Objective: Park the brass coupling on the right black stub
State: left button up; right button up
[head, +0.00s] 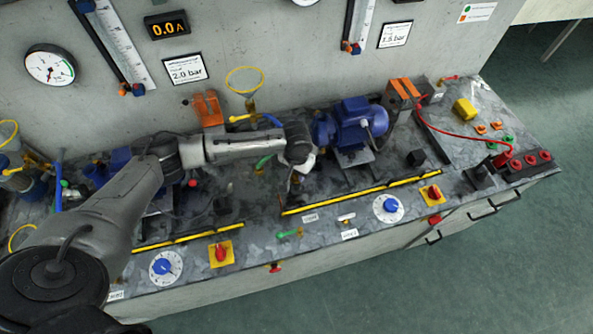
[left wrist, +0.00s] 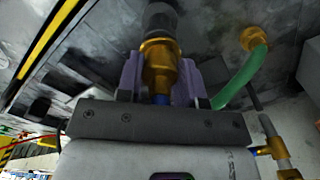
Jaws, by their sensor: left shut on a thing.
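My left gripper (head: 293,180) is low over the middle of the bench, between the two pump places. In the left wrist view its purple fingers (left wrist: 160,78) are shut on the brass coupling (left wrist: 158,57), one finger on each side. A blue piece (left wrist: 160,99) shows just below the coupling. A dark, round stub-like cylinder (left wrist: 160,18) lies in line with the coupling's far end; I cannot tell whether the coupling is on it or only against it. In the head view the coupling is too small and covered to make out. My right gripper is not in view.
A green hose with a brass end (left wrist: 253,38) lies close to the right of the fingers. The blue pump motor (head: 352,124) stands right of my gripper. A yellow-black strip (head: 360,192) runs in front. A red cable (head: 450,134) crosses the bench's right part.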

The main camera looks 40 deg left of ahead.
pick_arm(q)
jog(key=shift+f, duration=0.45)
dwell(0.3)
jog(key=o, duration=0.8)
jog(key=shift+o, duration=1.1)
jog(key=shift+p, duration=0.3)
notch_tip(320, 180, up, 4)
jog(key=p, duration=0.4)
jog(key=shift+f, duration=0.25)
jog(key=shift+r+p, duration=1.25)
jog(key=shift+p, duration=0.35)
